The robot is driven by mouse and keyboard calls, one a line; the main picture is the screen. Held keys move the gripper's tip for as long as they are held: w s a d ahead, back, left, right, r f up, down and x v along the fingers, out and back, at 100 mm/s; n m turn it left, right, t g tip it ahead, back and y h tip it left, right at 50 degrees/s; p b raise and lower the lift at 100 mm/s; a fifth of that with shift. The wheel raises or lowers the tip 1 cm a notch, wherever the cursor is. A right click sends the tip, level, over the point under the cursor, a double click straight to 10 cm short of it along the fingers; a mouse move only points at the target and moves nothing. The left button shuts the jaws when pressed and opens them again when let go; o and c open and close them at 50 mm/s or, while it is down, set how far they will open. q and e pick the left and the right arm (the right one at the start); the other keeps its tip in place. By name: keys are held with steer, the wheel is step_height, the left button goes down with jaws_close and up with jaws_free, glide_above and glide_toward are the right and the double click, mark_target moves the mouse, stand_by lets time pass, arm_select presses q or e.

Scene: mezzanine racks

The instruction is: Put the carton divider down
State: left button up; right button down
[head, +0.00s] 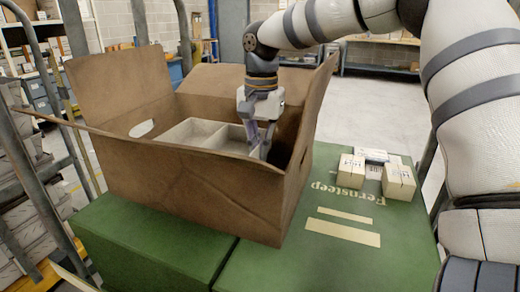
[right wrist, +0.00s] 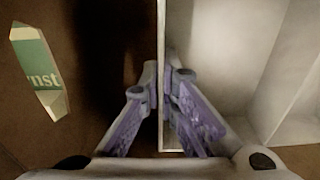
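The carton divider (head: 192,133) is a pale grey, compartmented insert inside a large open brown carton (head: 190,190). Its near part is hidden by the carton's front wall. My right gripper (head: 262,148) reaches down into the carton at the divider's right side. In the right wrist view, the gripper (right wrist: 161,88) has one finger on each side of the divider's thin wall (right wrist: 205,45), closed onto it. I cannot tell whether the divider touches the carton floor. My left gripper is not in view.
The carton stands on green boxes (head: 150,245), one marked "Fernsteep". Several small white-and-tan boxes (head: 351,170) sit to the right. The carton's flaps stand open. A hand hole (right wrist: 38,72) in its wall shows green outside. Metal cart rails (head: 38,120) rise at the left.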

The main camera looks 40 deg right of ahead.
steer(key=shift+f, duration=0.5)
steer(key=c, duration=1.8)
jaws_free()
step_height(320, 180, up, 13)
steer(key=shift+s, duration=0.1)
